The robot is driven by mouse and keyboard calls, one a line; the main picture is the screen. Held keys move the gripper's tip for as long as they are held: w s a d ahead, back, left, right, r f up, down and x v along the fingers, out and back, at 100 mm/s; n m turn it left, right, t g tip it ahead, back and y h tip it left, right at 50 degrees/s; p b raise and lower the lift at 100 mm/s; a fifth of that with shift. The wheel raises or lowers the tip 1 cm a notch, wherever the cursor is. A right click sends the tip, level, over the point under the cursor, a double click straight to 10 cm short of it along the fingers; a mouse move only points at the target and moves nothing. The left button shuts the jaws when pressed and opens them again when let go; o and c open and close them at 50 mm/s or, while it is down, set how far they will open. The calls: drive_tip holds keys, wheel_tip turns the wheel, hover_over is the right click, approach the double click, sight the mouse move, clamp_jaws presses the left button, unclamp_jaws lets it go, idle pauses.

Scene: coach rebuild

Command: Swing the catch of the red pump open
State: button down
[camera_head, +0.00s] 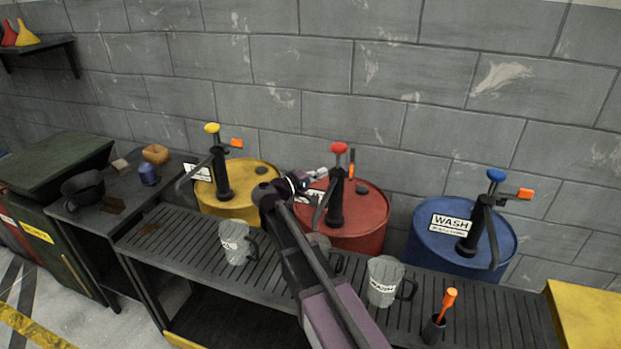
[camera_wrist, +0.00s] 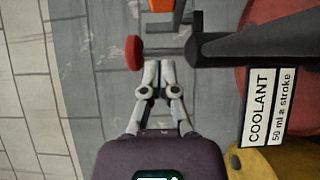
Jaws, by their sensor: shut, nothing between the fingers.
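The red pump (camera_head: 337,196) stands upright on a red drum (camera_head: 370,218), with a red knob (camera_head: 339,148) on top. Its catch (camera_head: 351,161), dark with orange, shows narrow beside the pump's upper part. In the wrist view, the orange part of the catch (camera_wrist: 179,14) is at the top edge, partly cut off. The red knob (camera_wrist: 133,53) and dark pump body (camera_wrist: 250,44) lie sideways there. My gripper (camera_head: 322,174) is shut and empty, just left of the pump. Its fingertips (camera_wrist: 158,66) appear close to the thin rod below the knob; I cannot tell whether they touch.
A yellow drum (camera_head: 260,180) and a blue drum (camera_head: 430,248) carry similar pumps, with orange catches (camera_head: 236,143) sticking out sideways. Mugs (camera_head: 236,246) and a cup with an orange-handled tool (camera_head: 434,329) stand on the slatted bench (camera_head: 180,245). A block wall is behind.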

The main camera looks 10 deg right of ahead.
sight(352, 165)
drive_tip(key=d, duration=0.6)
drive_tip(key=shift+w, duration=0.15)
drive_tip(key=shift+d, duration=0.1)
drive_tip(key=shift+s+d, duration=0.25)
drive_tip(key=shift+d, duration=0.35)
drive_tip(key=shift+a, duration=0.15)
